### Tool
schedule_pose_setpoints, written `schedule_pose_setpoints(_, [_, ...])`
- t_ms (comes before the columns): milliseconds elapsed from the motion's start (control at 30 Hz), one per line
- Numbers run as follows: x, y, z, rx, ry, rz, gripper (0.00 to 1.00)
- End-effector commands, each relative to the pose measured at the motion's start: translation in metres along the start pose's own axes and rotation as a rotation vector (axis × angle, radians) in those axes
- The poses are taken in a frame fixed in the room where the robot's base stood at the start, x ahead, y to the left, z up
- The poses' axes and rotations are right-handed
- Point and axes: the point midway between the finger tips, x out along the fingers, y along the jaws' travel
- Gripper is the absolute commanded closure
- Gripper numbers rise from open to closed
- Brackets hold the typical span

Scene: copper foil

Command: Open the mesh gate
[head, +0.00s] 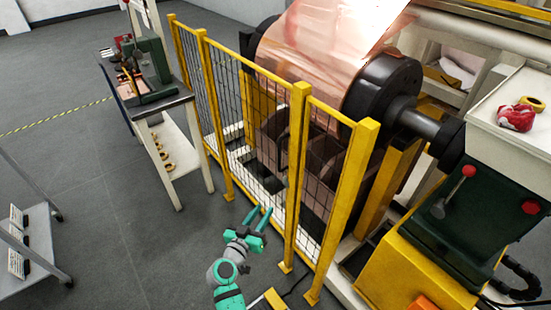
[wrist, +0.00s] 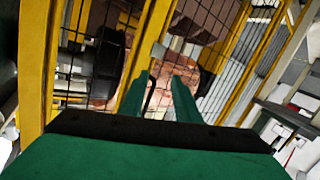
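The mesh gate appears to be part of the yellow-framed black wire fence in front of the copper roll; which panel swings is not clear. The wide middle mesh panel (head: 245,125) looks closed in line with the fence. My gripper (head: 259,213) is low in front of this panel, its two green fingers apart and empty. In the wrist view the open fingers (wrist: 161,80) point at the mesh (wrist: 205,25) and a yellow bar. A small pale piece, perhaps a handle, shows just beyond the fingertips. Contact cannot be told.
A workbench (head: 165,103) with tools stands left of the fence. A grey cart (head: 43,240) is at the far left. The copper roll (head: 325,40) lies behind the mesh, with a green-and-yellow machine (head: 430,240) at right. The floor (head: 110,200) between cart and fence is clear.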

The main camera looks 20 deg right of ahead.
Motion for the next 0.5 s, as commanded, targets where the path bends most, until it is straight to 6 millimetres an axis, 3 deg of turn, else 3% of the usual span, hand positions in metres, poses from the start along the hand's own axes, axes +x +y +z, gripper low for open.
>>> schedule_pose_setpoints(33, [0.009, -0.007, -0.024, 0.034, 0.017, 0.043, 0.71])
schedule_pose_setpoints(200, [0.026, -0.014, -0.086, 0.134, 0.062, 0.185, 0.71])
schedule_pose_setpoints(333, [0.030, -0.017, -0.120, 0.193, 0.089, 0.259, 0.71])
schedule_pose_setpoints(500, [0.031, -0.017, -0.141, 0.231, 0.106, 0.306, 0.71])
